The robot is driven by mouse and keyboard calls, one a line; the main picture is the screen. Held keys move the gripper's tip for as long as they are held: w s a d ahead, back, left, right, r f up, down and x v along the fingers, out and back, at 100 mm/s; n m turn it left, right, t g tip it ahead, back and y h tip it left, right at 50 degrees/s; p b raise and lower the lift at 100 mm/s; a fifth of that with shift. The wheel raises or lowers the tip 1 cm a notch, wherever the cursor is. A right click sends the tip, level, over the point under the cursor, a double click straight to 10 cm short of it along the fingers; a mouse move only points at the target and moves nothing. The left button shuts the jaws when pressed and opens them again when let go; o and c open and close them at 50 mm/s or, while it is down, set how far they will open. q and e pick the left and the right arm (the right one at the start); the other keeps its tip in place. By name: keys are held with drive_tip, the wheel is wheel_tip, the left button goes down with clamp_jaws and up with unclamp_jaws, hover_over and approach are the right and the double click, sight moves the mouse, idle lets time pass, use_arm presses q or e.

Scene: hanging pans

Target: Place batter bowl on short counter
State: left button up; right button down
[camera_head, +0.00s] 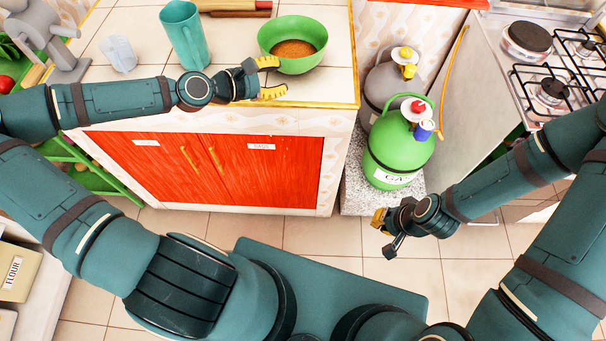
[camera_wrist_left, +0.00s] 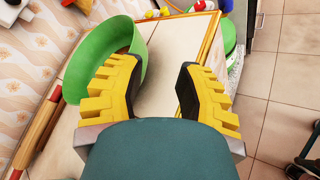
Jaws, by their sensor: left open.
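The green batter bowl (camera_head: 315,58) with brown batter inside stands upright on the white tiled counter (camera_head: 335,85), near its right end. My left gripper (camera_head: 274,77) is open and empty, close beside the bowl's near left side. In the left wrist view the bowl (camera_wrist_left: 85,58) is behind and beyond the left finger of my left gripper (camera_wrist_left: 163,68); whether they touch I cannot tell. My right gripper (camera_head: 386,232) hangs over the floor with its fingers apart and nothing visible between them. A low grey speckled ledge (camera_head: 356,193) stands right of the tiled counter.
A green gas bottle (camera_head: 395,150) and a grey one (camera_head: 381,88) stand on the low ledge. A teal jug (camera_head: 187,38), a clear cup (camera_head: 119,54) and a rolling pin (camera_head: 235,6) are on the tiled counter. A gas stove (camera_head: 540,70) is at the right.

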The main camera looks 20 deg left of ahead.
use_arm(q)
drive_tip(key=s+d+f+m+g, duration=0.3)
drive_tip(key=s+d+f+m, duration=0.1)
drive_tip(key=d+f, duration=0.35)
drive_tip(key=s+d+f+m+g, duration=0.35)
drive_tip(key=d+f+m, duration=0.2)
drive_tip(key=d, duration=0.25)
drive_tip(key=s+a+f+m+g+y, duration=0.1)
drive_tip(key=s+f+m+g+y, duration=0.2)
drive_tip(key=s+f+m, duration=0.6)
drive_tip(key=shift+s+a+y, duration=0.35)
drive_tip(key=shift+s+y, duration=0.1)
drive_tip(key=shift+y, duration=0.45)
drive_tip(key=shift+m, duration=0.25)
